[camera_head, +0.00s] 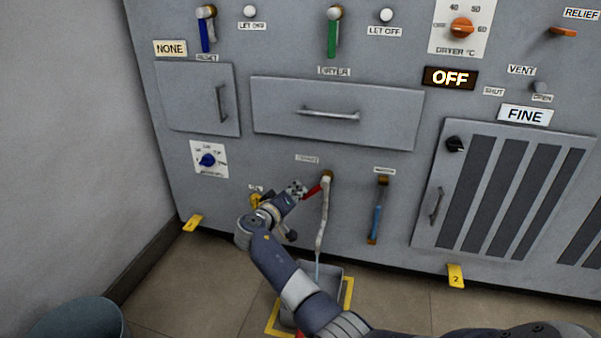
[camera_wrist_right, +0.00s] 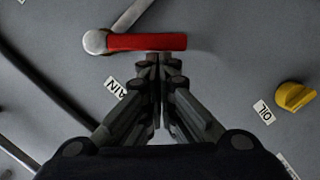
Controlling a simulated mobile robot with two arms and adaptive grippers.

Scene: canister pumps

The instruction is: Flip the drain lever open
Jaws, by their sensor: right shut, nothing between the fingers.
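The drain lever (camera_head: 314,190) is a red handle slanting down and left from a brass fitting (camera_head: 327,176) on the grey panel. In the right wrist view the red handle (camera_wrist_right: 147,42) lies across, its pale round pivot at its left end. A partly covered label (camera_wrist_right: 115,89) reading "AIN" is beside it. My right gripper (camera_head: 299,188) is shut and empty. Its fingertips in the wrist view (camera_wrist_right: 160,60) are right at the handle's side; I cannot tell whether they touch. My left gripper is not in view.
A whitish pipe (camera_head: 323,220) hangs below the fitting, with a thin pale-blue line running down to a grey tray (camera_head: 326,268). A yellow oil knob (camera_wrist_right: 294,96) is to the right in the wrist view. A blue-handled valve (camera_head: 377,222) hangs right of the pipe.

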